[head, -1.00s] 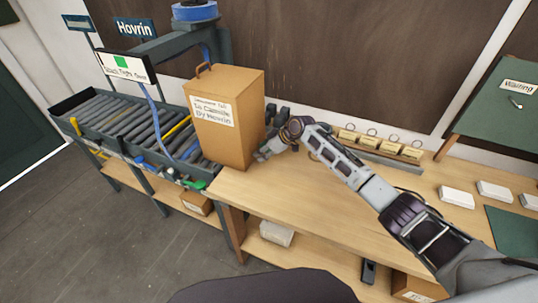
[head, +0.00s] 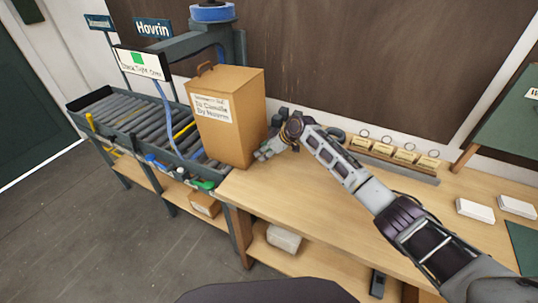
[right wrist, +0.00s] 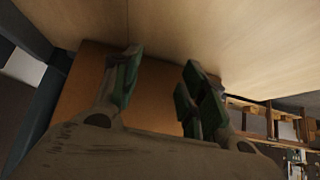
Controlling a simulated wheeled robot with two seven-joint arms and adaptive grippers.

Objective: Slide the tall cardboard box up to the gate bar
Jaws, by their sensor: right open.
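The tall cardboard box (head: 230,120) stands upright, with a handle on top and a white label on its front. It is where the wooden bench meets the left end's roller conveyor (head: 130,118). A yellow bar (head: 183,131) lies across the rollers to the box's left; I cannot tell whether this is the gate bar. My right gripper (head: 266,151) is low at the box's right side, fingers toward it. In the right wrist view its fingers (right wrist: 160,85) are spread, with the box's brown face (right wrist: 85,80) close ahead. Contact is hard to tell. My left gripper is not in view.
A dark arch with a blue roll (head: 212,12) and a Hovrin sign (head: 153,28) stands behind the conveyor. A white sign (head: 140,64) stands over the rollers. A rack of tags (head: 395,155) and white blocks (head: 475,210) are right on the bench (head: 290,210). The front bench middle is clear.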

